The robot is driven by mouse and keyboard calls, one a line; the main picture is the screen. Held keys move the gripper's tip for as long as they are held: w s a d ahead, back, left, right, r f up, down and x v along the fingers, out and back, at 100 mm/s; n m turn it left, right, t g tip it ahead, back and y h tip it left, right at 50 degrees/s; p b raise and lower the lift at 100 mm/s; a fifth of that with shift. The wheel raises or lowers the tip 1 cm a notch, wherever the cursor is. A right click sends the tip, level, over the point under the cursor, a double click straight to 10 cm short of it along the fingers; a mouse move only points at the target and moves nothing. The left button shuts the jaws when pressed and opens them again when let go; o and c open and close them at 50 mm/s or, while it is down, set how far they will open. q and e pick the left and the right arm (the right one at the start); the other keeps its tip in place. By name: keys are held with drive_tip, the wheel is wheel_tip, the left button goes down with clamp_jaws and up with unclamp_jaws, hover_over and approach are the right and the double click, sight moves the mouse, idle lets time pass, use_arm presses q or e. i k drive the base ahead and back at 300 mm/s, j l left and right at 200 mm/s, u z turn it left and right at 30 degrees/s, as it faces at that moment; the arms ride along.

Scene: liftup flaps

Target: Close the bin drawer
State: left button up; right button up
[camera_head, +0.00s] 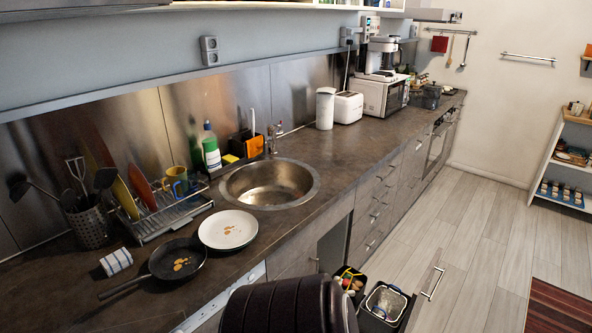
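The bin drawer (423,288) is pulled out from under the counter at the bottom right of the head view. Its grey front panel stands well away from the cabinet row and carries a bar handle (433,283) on its outer side. Inside are a dark bin holding colourful waste (350,282) and another bin with a light liner (386,301). A dark opening (335,245) shows in the cabinet behind the drawer. A dark rounded shape at the bottom edge hides the drawer's near-left part. Neither of my grippers is in view.
The counter (340,160) runs along the left with a sink (268,185), a pan (178,262), a plate (228,230) and a dish rack (165,215). Wooden floor (470,230) right of the drawer is clear. A red rug (560,305) lies at lower right.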

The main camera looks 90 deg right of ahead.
sight(368, 323)
drive_tip(key=k+j+z, duration=0.15)
drive_tip(key=z, duration=3.35)
drive_tip(key=i+z, duration=0.2)
drive_tip(key=i+j, duration=0.3)
drive_tip(key=i, duration=0.25)
drive_tip(key=i+j, duration=0.25)
drive_tip(key=i, duration=0.25)
